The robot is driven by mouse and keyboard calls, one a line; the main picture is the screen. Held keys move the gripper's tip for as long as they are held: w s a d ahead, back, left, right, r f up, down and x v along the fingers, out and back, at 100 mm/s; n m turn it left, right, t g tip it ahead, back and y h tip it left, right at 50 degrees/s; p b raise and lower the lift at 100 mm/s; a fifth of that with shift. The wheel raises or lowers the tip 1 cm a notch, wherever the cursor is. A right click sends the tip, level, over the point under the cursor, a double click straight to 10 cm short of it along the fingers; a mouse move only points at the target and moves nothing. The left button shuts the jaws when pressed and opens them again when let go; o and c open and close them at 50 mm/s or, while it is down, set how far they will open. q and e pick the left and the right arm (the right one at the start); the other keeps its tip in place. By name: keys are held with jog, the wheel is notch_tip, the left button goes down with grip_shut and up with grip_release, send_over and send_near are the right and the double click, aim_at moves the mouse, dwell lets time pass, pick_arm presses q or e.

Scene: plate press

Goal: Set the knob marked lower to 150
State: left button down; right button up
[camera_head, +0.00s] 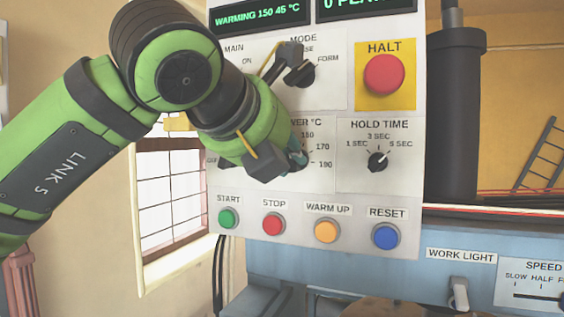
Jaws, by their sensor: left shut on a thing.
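The control panel (318,190) faces me. The dial label (307,123) ending in "WER °C" is partly covered by my left gripper, with the marks 170 and 190 showing to its right. My left gripper (297,158) reaches in from the left and is shut on the lower knob at this dial. The knob is almost wholly hidden, so I cannot tell where its pointer stands. The green display (262,15) at the top reads "WARMING 150 45 °C". My right gripper is not in view.
The mode knob (300,76) is close to my gripper's upper part. The red HALT button (384,75) and hold time knob (378,161) are at right. Start (228,219), stop (272,224), warm up (327,231) and reset (385,237) buttons line the bottom.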

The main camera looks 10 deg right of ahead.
pick_arm(q)
jog(key=m+y, duration=0.1)
jog(key=m+t+y+b, duration=0.1)
jog(key=m, duration=0.1)
jog(key=shift+s+d, duration=0.1)
jog(key=shift+d, duration=0.1)
jog(key=shift+m+t, duration=0.3)
dwell(0.4)
jog(key=c, duration=1.1)
grip_release()
jog(key=v, duration=1.2)
jog(key=shift+r, duration=0.15)
